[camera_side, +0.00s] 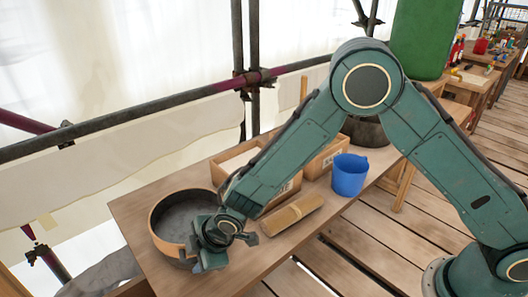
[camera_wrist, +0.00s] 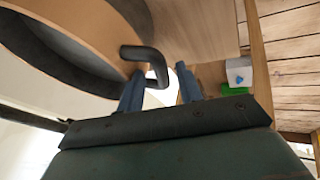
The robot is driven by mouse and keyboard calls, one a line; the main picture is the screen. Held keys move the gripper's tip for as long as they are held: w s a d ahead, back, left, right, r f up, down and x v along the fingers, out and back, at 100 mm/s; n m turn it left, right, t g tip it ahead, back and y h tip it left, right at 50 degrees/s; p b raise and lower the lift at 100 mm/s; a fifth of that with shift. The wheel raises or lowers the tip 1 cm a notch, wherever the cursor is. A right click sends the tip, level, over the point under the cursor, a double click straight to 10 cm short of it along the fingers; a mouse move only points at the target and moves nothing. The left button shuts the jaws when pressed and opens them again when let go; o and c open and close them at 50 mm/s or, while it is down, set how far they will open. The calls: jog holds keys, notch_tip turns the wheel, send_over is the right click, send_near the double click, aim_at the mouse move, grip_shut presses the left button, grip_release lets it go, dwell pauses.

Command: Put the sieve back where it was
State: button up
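The sieve, a round wooden hoop (camera_side: 160,240) with a dark grey inside, is at the left end of the bench in the side view. Its rim fills the upper left of the wrist view (camera_wrist: 95,25), with a bent black handle (camera_wrist: 145,55) sticking out. My gripper (camera_side: 196,251) is at the sieve's right front side. In the wrist view my gripper's (camera_wrist: 160,85) two blue fingers are apart, with the handle's end between them in the picture. I cannot tell whether either finger touches it. The sieve's underside is hidden.
A bundle of wooden strips (camera_side: 292,215) and a blue bucket (camera_side: 349,175) are on the bench (camera_side: 255,262), right of the sieve. Wooden boxes (camera_side: 325,158) stand behind, partly hidden by my arm. Scaffold poles (camera_side: 120,118) run behind the bench.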

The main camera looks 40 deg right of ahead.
jog(key=shift+r, duration=0.3)
jog(key=v, duration=1.2)
dwell(0.4)
jog(key=s+d+r+m+h, duration=0.1)
jog(key=s+d+r+m, duration=0.25)
jog(key=d+r, duration=0.45)
jog(key=s+d+r+m, duration=0.35)
jog(key=d+r, duration=0.25)
jog(key=d, duration=0.4)
jog(key=s+d+r+m+h, duration=0.1)
jog(key=s+d+m, duration=0.2)
jog(key=s+d, duration=0.2)
jog(key=s+d+r+m+h, duration=0.1)
jog(key=s+d+m, duration=0.3)
jog(key=s, duration=0.7)
jog(key=shift+d+r+m, duration=0.3)
jog(key=shift+d+r, duration=0.2)
jog(key=shift+r, duration=0.3)
